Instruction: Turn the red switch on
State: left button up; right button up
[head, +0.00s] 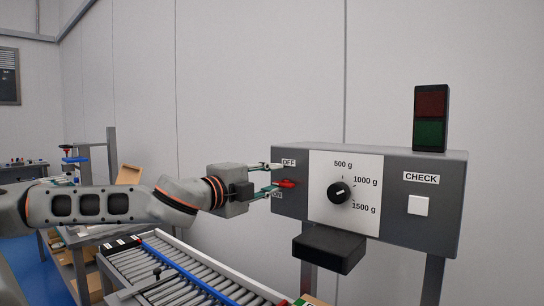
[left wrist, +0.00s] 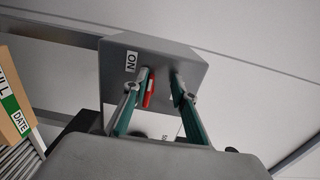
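The red switch (head: 287,183) is on the left part of the grey control box (head: 408,163), between an OFF label (head: 288,162) above and an ON label (head: 277,196) below. Its lever sits nearer the ON label. My left gripper (head: 271,179) is at the box face with its two fingers apart, one near the OFF label and one beside the switch. In the left wrist view the red switch (left wrist: 149,92) lies between the spread fingers (left wrist: 160,92), close against the left one. I cannot tell whether they touch. My right gripper is out of view.
The box also carries a black weight dial (head: 339,192), a white CHECK button (head: 418,206) and a red-green signal lamp (head: 431,118) on top, both lenses dark. A black block (head: 328,249) juts out below. A roller conveyor (head: 185,272) runs beneath my left arm.

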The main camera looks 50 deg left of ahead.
pick_arm(q)
notch_tip(320, 180, up, 8)
jog(key=shift+f, duration=0.15)
jog(key=shift+r, duration=0.5)
jog(key=shift+o, duration=0.5)
